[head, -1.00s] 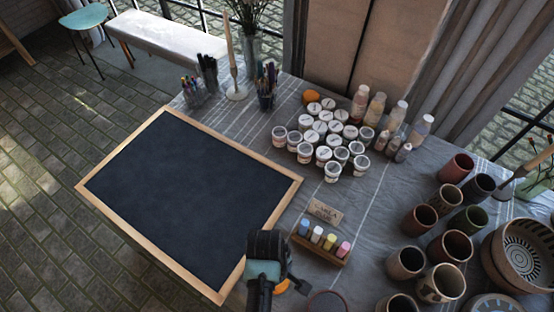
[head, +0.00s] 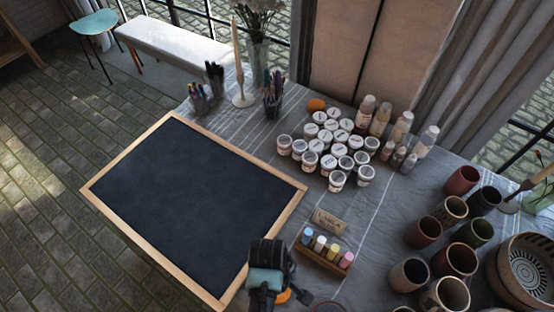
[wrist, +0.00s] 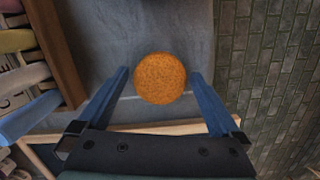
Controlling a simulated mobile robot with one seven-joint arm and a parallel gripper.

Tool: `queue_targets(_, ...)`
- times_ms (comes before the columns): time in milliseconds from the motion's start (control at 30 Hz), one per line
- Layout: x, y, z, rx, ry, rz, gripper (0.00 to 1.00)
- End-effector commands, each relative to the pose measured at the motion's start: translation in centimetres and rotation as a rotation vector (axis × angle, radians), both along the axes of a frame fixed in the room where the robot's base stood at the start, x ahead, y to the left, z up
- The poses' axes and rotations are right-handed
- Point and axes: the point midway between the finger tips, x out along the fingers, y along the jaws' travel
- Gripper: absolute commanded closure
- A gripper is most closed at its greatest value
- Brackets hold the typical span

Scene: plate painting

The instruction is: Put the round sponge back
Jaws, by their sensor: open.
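A round orange sponge (wrist: 160,78) lies on the grey cloth in the wrist view. It sits between the two blue fingers of my gripper (wrist: 160,73), with a visible gap on each side. The fingers are apart and hold nothing. In the head view only part of the orange sponge (head: 283,296) shows beside my gripper (head: 290,292), which hides the rest. Another small orange round item (head: 317,104) lies at the back, behind the white-lidded jars; I cannot tell what it is.
A wooden chalk holder (head: 318,262) with pastel pieces stands close to the right of my gripper; its wooden side (wrist: 62,55) shows in the wrist view. A framed blackboard (head: 190,205) lies to the left. Jars (head: 331,138), bottles (head: 400,128) and cups (head: 455,262) crowd the right side.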

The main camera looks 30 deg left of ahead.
Motion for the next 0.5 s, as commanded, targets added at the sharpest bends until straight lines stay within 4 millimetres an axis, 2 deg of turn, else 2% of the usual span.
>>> queue_targets(300, 0.3, 0.8, 6.7, 0.003, -0.005, -0.001, 0.00)
queue_targets(500, 0.4, 1.2, 9.9, 0.002, -0.004, -0.002, 0.00)
